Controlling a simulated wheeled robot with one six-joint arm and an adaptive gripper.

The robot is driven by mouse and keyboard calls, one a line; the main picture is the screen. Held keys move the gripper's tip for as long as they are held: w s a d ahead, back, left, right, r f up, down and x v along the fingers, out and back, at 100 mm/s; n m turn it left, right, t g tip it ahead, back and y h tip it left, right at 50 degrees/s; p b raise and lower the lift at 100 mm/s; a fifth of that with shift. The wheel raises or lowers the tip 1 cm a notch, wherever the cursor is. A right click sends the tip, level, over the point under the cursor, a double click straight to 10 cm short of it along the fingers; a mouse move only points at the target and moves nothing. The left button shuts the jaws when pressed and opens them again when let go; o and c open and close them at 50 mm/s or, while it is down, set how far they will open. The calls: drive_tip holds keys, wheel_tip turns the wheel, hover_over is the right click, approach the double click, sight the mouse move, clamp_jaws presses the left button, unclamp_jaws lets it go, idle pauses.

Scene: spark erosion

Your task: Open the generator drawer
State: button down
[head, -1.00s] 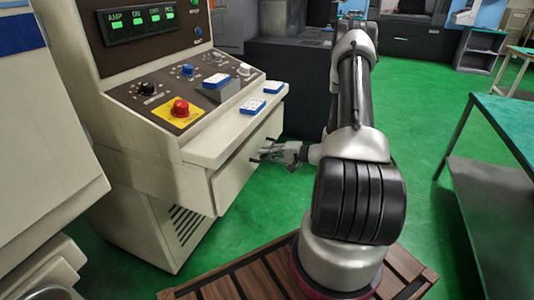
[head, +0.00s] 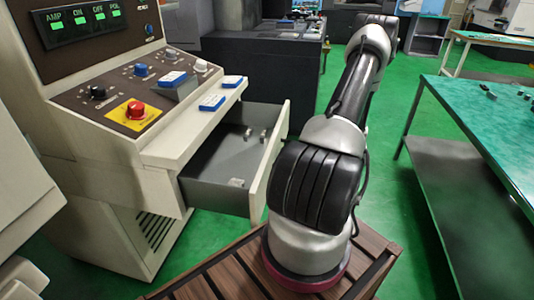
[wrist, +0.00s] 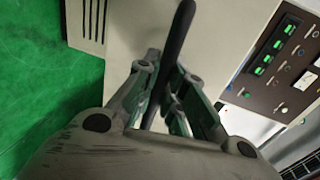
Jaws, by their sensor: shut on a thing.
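The generator drawer (head: 268,165) stands pulled out from the beige generator cabinet (head: 110,140) in the head view. Its grey inside (head: 215,165) shows, with a few small pale pieces in it. My gripper is hidden behind my own arm in the head view. In the wrist view my gripper (wrist: 168,98) is shut on a dark bar-shaped handle (wrist: 180,35), which runs between the two fingers. The pale surface (wrist: 125,50) behind the handle is the drawer front or cabinet; I cannot tell which part.
The control panel has a red button (head: 135,110) on yellow and blue-and-white boxes (head: 212,102) on the ledge above the drawer. A green-topped table (head: 490,120) with small dark parts stands at the right. Green floor (head: 385,200) lies between my arm and that table.

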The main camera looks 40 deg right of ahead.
drive_tip(key=f+v, duration=0.1)
drive_tip(key=v, duration=0.6)
drive_tip(key=shift+s+d+f, duration=0.2)
drive_tip(key=shift+s+f, duration=0.1)
drive_tip(key=c, duration=1.5)
unclamp_jaws()
drive_tip(key=v, duration=1.2)
